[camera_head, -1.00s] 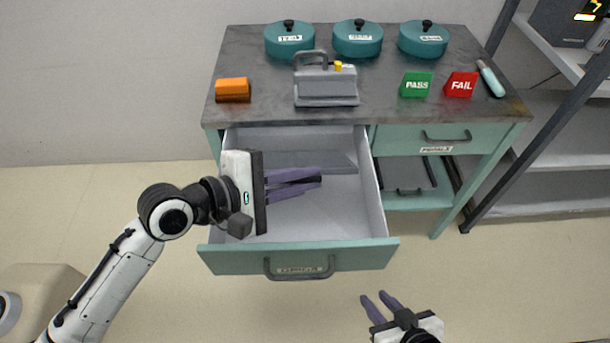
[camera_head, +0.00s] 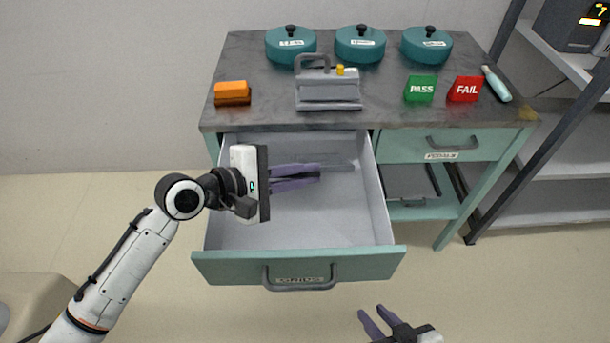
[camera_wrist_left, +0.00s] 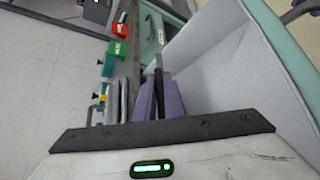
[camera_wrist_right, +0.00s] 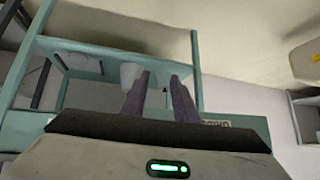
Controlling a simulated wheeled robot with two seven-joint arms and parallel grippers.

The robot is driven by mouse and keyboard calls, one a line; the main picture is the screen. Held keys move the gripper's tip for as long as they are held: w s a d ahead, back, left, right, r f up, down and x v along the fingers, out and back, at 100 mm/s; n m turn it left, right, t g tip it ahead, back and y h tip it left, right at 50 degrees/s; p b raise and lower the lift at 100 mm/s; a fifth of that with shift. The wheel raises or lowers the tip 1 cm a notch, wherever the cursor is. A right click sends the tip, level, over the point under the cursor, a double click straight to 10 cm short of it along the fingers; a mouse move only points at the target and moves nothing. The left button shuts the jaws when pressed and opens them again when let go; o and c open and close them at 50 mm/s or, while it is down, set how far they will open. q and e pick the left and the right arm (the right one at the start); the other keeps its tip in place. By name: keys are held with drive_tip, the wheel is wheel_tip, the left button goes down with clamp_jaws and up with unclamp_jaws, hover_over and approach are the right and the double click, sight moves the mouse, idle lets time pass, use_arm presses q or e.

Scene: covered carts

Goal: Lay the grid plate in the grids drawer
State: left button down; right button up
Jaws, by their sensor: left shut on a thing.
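The grids drawer (camera_head: 225,266) is pulled open at the cart's left, with a pale grey inside. My left gripper (camera_head: 318,175) is over the drawer's inside, its purple fingers pointing right. It is shut on a thin dark piece, which I take for the grid plate (camera_wrist_left: 158,78), seen nearly edge-on between the fingers in the left wrist view. Most of the plate is hidden, and I cannot tell whether it touches the drawer floor. My right gripper (camera_head: 372,318) is open and empty, in front of the drawer at lower right; its parted fingers show in the right wrist view (camera_wrist_right: 155,82).
The cart top (camera_head: 260,60) holds several teal lidded pots, a grey handled device (camera_head: 328,92), an orange block (camera_head: 232,92), a green PASS block (camera_head: 420,88) and a red FAIL block (camera_head: 464,88). A closed drawer (camera_head: 420,146) is at right. A shelf rack (camera_head: 560,150) stands beyond.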

use_arm(q)
drive_tip(key=shift+r, duration=0.1)
drive_tip(key=c, duration=1.8)
unclamp_jaws()
drive_tip(key=shift+o, duration=0.2)
drive_tip(key=shift+f, duration=0.2)
drive_tip(key=v, duration=1)
drive_tip(key=shift+r+p, duration=0.2)
drive_tip(key=shift+p, duration=0.15)
drive_tip(key=shift+a, duration=0.1)
